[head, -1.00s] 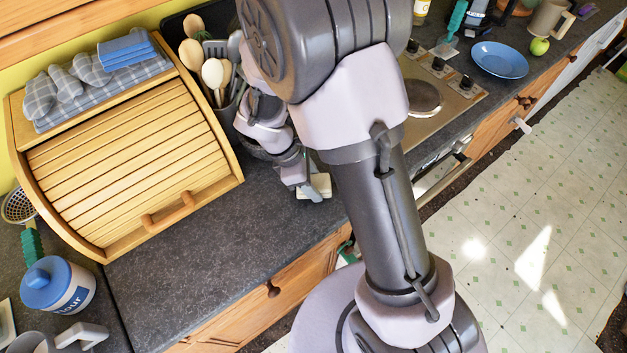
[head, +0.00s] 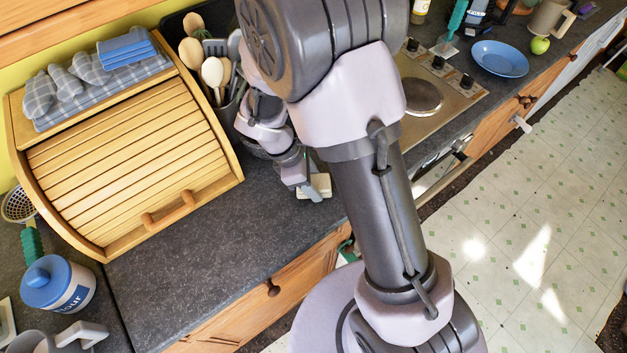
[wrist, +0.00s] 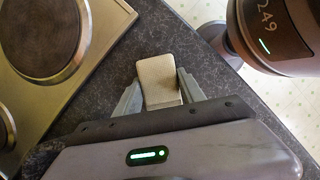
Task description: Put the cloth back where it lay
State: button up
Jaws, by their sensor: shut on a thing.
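My gripper (wrist: 160,82) is shut on a pale beige, flat piece with rounded corners (wrist: 159,78), one finger on each side of it. I cannot tell from its look whether this piece is the cloth. In the head view the beige piece (head: 319,187) shows beside my gripper, low over or on the dark counter near its front edge; whether it touches is unclear. A folded blue cloth (head: 127,50) lies on a grey checked cloth (head: 100,90) on top of the wooden bread box (head: 135,165), apart from my gripper.
A pot of wooden spoons (head: 212,75) stands between the bread box and my arm. The hob (head: 455,92) is to the right, with a blue plate (head: 499,58) and green apple (head: 540,45) beyond. A flour jar (head: 58,285) stands at left. Counter before the bread box is clear.

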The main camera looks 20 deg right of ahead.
jog(key=shift+f+b, duration=0.3)
jog(key=shift+f, duration=0.15)
dwell(0.4)
jog(key=o, duration=1.4)
jog(key=shift+r, duration=0.1)
jog(key=shift+p+v, duration=3.75)
jog(key=shift+v, duration=0.25)
